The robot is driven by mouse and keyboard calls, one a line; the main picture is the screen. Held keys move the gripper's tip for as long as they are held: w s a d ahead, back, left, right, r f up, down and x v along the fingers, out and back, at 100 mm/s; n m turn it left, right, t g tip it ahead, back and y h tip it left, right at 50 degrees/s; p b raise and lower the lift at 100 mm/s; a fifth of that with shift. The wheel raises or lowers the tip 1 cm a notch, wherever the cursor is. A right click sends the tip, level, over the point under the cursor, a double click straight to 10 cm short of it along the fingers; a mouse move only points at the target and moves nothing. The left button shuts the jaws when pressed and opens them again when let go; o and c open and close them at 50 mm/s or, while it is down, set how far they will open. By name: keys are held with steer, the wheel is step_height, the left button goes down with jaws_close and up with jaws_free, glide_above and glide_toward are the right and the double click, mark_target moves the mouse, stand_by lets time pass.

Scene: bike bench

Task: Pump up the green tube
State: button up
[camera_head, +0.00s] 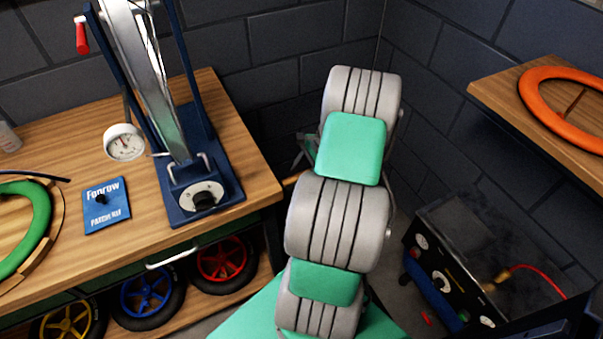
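The green tube (40,218) lies on the wooden workbench at the left, cut off by the picture's left edge. A curved wooden piece borders its right side. A black box with gauges (445,280), which looks like a compressor, stands at the lower right, with a red hose (535,280) and a brass-coloured fitting on its top. My grey and green arm fills the middle. My gripper cannot be made out; the arm hides what is behind it.
A blue wheel stand (200,170) with a wheel and a round gauge (124,142) are on the workbench (240,130). A blue patch kit (106,205) lies near the tube. Small wheels (147,297) sit below. An orange tube (535,95) lies on the right shelf.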

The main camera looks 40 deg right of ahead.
steer(key=c, duration=0.9)
steer(key=shift+s, duration=0.1)
jaws_close()
steer(key=shift+s+a+f, duration=0.1)
